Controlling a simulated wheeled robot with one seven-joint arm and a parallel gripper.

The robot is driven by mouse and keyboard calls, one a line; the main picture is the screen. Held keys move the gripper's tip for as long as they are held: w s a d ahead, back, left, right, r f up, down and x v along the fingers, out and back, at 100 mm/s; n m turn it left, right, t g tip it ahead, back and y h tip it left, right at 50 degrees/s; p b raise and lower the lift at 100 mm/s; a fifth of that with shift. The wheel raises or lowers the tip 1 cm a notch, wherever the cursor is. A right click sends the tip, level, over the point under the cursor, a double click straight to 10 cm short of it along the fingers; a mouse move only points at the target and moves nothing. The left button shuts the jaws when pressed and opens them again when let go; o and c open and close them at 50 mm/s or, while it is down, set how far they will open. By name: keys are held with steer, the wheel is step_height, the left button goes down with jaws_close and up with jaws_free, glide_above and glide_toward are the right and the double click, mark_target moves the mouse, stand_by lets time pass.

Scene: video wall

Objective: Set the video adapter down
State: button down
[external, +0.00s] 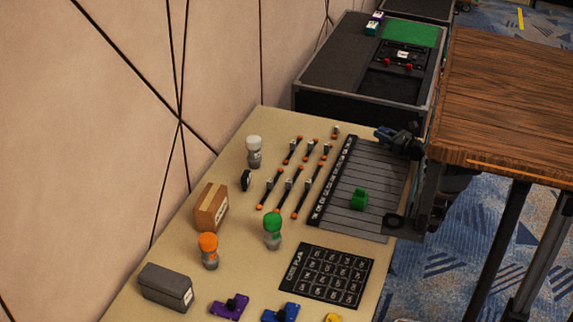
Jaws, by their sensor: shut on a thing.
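My gripper (392,137) is a small dark shape at the right edge of the beige table, over the upper end of the grey slotted board (352,172). It is shut on the video adapter, but the adapter is too small and dark here to make out apart from the fingers. Whether it touches the board cannot be told. A green block-like piece (360,199) sits on the board, apart from my gripper.
The brown wooden table (510,85) stands close on the right. Short orange-tipped cables (290,182) lie left of the board. A black grid card (327,274), several bottles and boxes stand on the beige table (240,262). A black case (330,66) stands behind.

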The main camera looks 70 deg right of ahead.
steer(key=shift+f, duration=0.1)
steer(key=c, duration=0.8)
jaws_free()
steer(key=shift+c, duration=0.2)
steer(key=shift+s, duration=0.15)
steer(key=v, duration=1.1)
steer(key=shift+s+a+p, duration=0.2)
steer(key=shift+s+p, duration=0.1)
